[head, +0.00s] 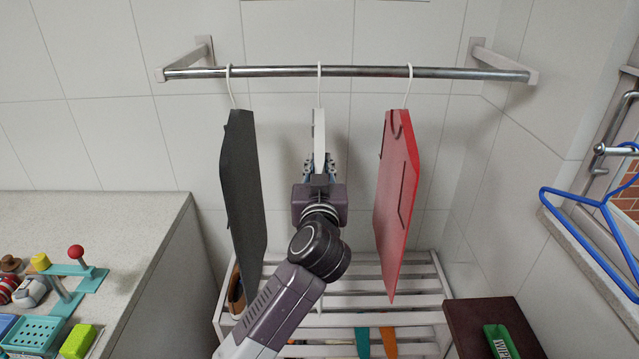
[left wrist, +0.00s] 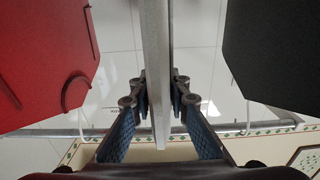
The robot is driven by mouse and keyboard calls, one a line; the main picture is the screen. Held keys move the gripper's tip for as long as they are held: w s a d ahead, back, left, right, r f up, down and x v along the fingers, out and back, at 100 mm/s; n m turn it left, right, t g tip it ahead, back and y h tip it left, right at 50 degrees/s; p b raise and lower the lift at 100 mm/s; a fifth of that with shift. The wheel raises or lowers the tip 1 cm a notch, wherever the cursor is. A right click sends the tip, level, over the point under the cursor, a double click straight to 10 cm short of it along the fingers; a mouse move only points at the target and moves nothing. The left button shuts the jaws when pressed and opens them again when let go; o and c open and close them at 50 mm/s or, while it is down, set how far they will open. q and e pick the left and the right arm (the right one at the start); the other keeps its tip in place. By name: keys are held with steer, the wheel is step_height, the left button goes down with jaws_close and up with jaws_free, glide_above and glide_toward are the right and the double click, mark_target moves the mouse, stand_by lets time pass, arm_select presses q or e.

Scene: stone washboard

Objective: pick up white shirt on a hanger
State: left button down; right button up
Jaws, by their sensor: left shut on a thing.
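The white shirt (head: 319,130) hangs edge-on from a white hanger hook on the metal rail (head: 350,71), between a black garment and a red one. It also shows as a thin pale panel in the left wrist view (left wrist: 155,45). My left gripper (head: 319,165) is shut on the shirt, with one finger on each side of it; the fingers show in the left wrist view (left wrist: 160,95). The hook is still over the rail. My arm hides the shirt's lower part in the head view. My right gripper is not in view.
The black garment (head: 240,190) hangs close on the left and the red garment (head: 398,195) on the right. A slatted rack (head: 345,318) stands below. A stone counter (head: 120,215) with toys is at left, and a blue hanger (head: 600,205) is at right.

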mark_target(319, 152)
arm_select(q)
steer(key=shift+r, duration=0.6)
step_height(319, 152, up, 3)
steer(key=shift+f+b, duration=0.1)
steer(key=shift+b, duration=0.35)
steer(key=s+a+b, duration=0.1)
steer(key=s+a, duration=0.1)
steer(key=s, duration=0.6)
steer(key=s+a+b, duration=0.1)
steer(key=s+a, duration=0.2)
steer(key=s, duration=0.6)
steer(key=shift+s+f+b, duration=0.15)
steer(key=shift+f+b, duration=0.1)
steer(key=shift+b, duration=0.05)
steer(key=shift+a, duration=0.1)
